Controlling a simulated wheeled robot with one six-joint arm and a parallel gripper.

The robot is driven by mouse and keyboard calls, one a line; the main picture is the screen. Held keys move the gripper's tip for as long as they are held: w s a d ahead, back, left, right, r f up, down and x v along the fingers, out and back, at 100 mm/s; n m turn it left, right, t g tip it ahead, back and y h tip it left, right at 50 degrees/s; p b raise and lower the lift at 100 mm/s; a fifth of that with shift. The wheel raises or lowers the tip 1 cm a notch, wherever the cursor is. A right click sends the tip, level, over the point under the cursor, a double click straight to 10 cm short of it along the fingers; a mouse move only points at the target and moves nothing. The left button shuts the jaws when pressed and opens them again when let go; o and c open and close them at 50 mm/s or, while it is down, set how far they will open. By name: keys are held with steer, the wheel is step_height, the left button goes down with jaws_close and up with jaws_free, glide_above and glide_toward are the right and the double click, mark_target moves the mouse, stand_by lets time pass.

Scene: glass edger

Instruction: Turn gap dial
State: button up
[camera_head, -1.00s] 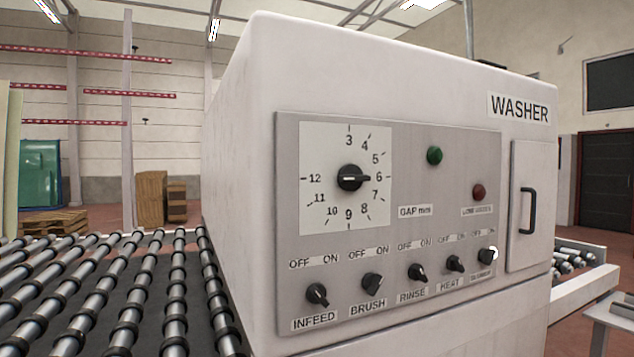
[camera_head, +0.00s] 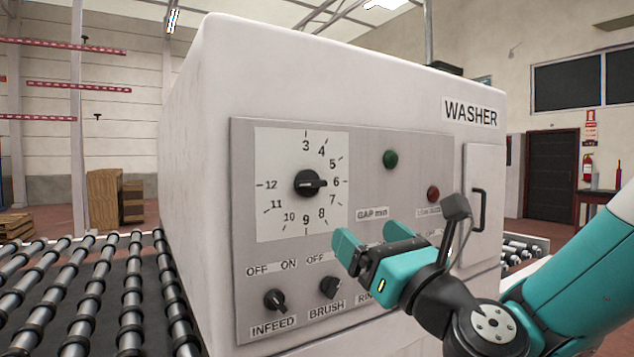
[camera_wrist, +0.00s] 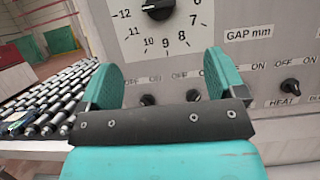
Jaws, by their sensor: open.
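The gap dial is a black knob (camera_head: 309,183) on a white numbered plate (camera_head: 270,225) on the washer's grey panel. In the wrist view the black knob (camera_wrist: 158,8) is at the top edge, partly cut off. A "GAP mm" label (camera_head: 372,213) is right of the plate. My gripper (camera_head: 362,248) is open and empty, below and right of the dial in the head view, apart from it. In the wrist view my gripper's teal fingers (camera_wrist: 165,85) stand wide apart below the dial, with nothing between them.
Below the dial are switches, including INFEED (camera_head: 275,299) and BRUSH (camera_head: 330,287); my arm hides others. A green lamp (camera_head: 390,159) and a red lamp (camera_head: 433,194) sit on the panel. A roller conveyor (camera_head: 95,295) is at left. A door handle (camera_head: 480,208) protrudes at right.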

mark_target(315, 186)
steer(key=p+x, duration=1.4)
steer(key=p, duration=0.1)
steer(key=shift+w+a+r, duration=0.15)
steer(key=shift+r, duration=0.15)
steer(key=shift+w+a+p, duration=0.4)
steer(key=shift+w+p, duration=0.15)
steer(key=shift+p, duration=0.35)
steer(key=c, duration=0.9)
